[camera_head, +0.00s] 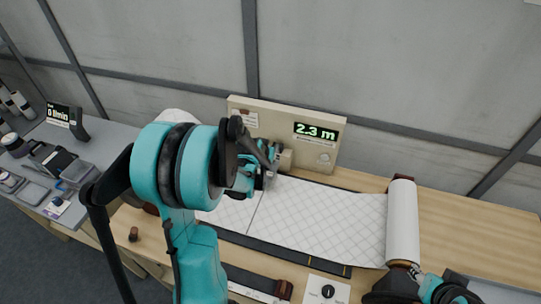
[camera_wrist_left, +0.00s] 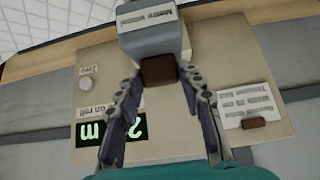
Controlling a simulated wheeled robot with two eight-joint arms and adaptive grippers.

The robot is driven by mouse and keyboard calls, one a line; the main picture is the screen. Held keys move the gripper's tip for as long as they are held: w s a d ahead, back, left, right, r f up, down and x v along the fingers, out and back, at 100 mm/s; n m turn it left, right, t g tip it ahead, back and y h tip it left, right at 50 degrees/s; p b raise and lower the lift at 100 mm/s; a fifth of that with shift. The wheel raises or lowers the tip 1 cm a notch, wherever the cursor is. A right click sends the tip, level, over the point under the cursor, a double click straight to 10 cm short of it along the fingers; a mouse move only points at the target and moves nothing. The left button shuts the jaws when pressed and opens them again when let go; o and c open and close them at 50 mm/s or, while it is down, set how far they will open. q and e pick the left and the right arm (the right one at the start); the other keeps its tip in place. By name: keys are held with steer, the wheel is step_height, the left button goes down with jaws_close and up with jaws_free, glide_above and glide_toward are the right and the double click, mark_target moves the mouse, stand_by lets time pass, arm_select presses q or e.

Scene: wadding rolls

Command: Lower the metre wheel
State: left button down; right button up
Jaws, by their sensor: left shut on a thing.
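The metre wheel's pale grey housing (camera_wrist_left: 152,35), with a label, is at the top middle of the left wrist view. A brown grip block (camera_wrist_left: 158,70) sits at its edge. My left gripper (camera_wrist_left: 160,82) has its two fingers around this brown block and is shut on it. In the head view my left gripper (camera_head: 268,165) is at the front of the beige panel, above the wadding; my own arm hides most of the wheel. The white quilted wadding (camera_head: 320,215) lies across the bench. My right gripper (camera_head: 418,274) is at the near end of the roll; its jaws are unclear.
The beige panel (camera_head: 240,103) carries a green display (camera_head: 316,132) reading 2.3 m. A white wadding roll (camera_head: 402,225) lies at the right end of the sheet. A dial plate (camera_head: 327,291) is at the bench front. A grey side table (camera_head: 95,128) with trays is left. The bench's right end is clear.

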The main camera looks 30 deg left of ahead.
mark_target(267, 165)
arm_select(q)
steer(key=shift+s+d+f+t+b, duration=0.1)
steer(key=shift+s+f+t+b, duration=0.15)
steer(key=shift+f+b, duration=0.15)
steer(key=shift+s+f+t+b, duration=0.2)
steer(key=shift+f+b, duration=0.1)
steer(key=shift+f, duration=0.15)
steer(key=shift+s+d+f+b, duration=0.1)
steer(key=shift+s+f+b, duration=0.15)
steer(key=shift+f+b, duration=0.25)
steer(key=shift+s, duration=0.1)
steer(key=c, duration=1)
jaws_free()
steer(key=shift+o, duration=0.2)
steer(key=shift+r, duration=0.1)
steer(key=shift+r, duration=0.2)
steer(key=v, duration=1.1)
steer(key=shift+s+r, duration=0.25)
